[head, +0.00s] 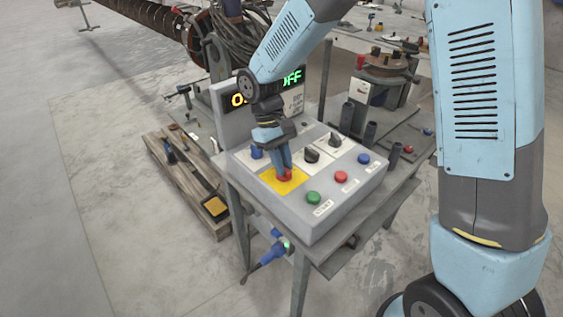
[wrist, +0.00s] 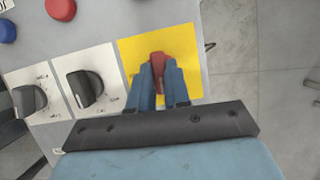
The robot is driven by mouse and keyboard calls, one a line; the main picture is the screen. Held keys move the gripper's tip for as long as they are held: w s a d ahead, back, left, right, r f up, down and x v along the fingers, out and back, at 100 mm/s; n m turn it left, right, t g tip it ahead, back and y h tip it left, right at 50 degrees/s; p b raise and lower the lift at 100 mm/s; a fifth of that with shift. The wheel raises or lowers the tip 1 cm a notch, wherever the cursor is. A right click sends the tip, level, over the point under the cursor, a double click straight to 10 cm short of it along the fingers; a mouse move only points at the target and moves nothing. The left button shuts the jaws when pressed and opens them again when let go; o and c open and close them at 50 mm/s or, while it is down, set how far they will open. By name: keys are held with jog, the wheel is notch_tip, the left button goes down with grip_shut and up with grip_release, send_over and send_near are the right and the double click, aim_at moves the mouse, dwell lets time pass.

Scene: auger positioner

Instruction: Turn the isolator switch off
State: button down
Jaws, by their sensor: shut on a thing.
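The isolator switch is a red handle (wrist: 157,60) on a yellow plate (wrist: 188,55), near the left front of the grey control box. In the wrist view its top shows between my blue fingertips. In the head view the red handle (head: 284,177) shows just below the fingertips on the yellow plate (head: 270,179). My gripper (head: 284,166) points down and is shut on the red handle. It also shows in the wrist view (wrist: 159,75). The fingers hide part of the handle, and I cannot tell its exact angle.
Black knobs (head: 311,155) sit on white plates beside the yellow plate. Green (head: 313,198), red (head: 340,177) and blue (head: 363,158) buttons line the box's front edge. A wooden pallet (head: 180,175) lies on the floor at left.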

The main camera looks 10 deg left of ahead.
jog(key=shift+w+n, duration=0.1)
jog(key=shift+n, duration=0.2)
dwell(0.4)
jog(key=c, duration=1.1)
grip_release()
jog(key=v, duration=1.3)
jog(key=shift+a+r, duration=0.15)
jog(key=shift+r, duration=0.25)
